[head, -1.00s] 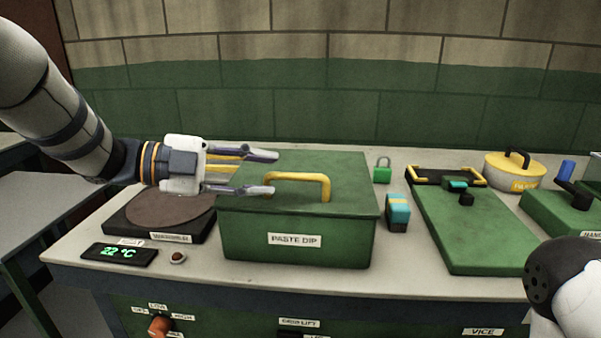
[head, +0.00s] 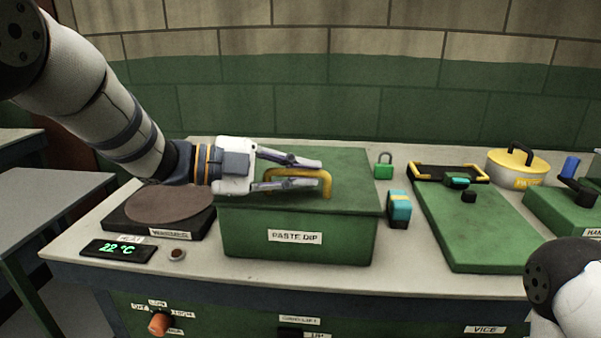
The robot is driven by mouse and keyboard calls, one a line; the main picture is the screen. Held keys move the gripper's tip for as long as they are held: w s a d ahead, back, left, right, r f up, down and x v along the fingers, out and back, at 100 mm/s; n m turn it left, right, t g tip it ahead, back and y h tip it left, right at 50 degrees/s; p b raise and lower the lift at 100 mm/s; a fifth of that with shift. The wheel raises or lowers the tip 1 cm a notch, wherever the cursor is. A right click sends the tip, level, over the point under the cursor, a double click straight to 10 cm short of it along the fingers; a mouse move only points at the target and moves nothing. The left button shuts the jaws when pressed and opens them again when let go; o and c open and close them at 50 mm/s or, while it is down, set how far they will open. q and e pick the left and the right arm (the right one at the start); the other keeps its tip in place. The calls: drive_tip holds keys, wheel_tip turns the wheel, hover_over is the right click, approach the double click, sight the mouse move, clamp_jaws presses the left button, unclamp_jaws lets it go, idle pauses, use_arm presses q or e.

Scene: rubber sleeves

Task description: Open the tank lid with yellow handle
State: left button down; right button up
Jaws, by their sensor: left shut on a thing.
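The green tank (head: 255,234), labelled "PASTE DIP", stands on the table with its flat green lid (head: 350,165) closed on top. The yellow handle (head: 328,184) stands up from the lid. My left gripper (head: 322,172) reaches in from the left, level above the lid, with one finger in front of the handle and one behind it. It is shut on the handle, and its fingers hide part of the handle's bar. My right arm shows only as a piece at the lower right edge; its gripper is out of view.
A warmer (head: 122,215) with a round brown plate stands left of the tank. Further right are a green board (head: 470,232) and a yellow pot (head: 517,166).

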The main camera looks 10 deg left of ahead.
use_arm(q)
drive_tip(key=shift+r, duration=0.1)
drive_tip(key=shift+n+g, duration=0.5)
drive_tip(key=shift+n, duration=0.4)
drive_tip(key=r, duration=0.1)
drive_tip(key=w+r, duration=0.1)
drive_tip(key=r, duration=0.3)
drive_tip(key=shift+w, duration=0.4)
drive_tip(key=w+r+n+b, duration=0.1)
drive_tip(key=w+r+b, duration=0.1)
drive_tip(key=w+r, duration=0.3)
drive_tip(key=shift+w+r+g+y, duration=0.2)
drive_tip(key=shift+r+g+y, duration=0.2)
drive_tip(key=shift+r, duration=1.15)
use_arm(e)
drive_tip(key=shift+g, duration=0.6)
drive_tip(key=shift+s+f, duration=1.5)
drive_tip(key=shift+s, duration=0.05)
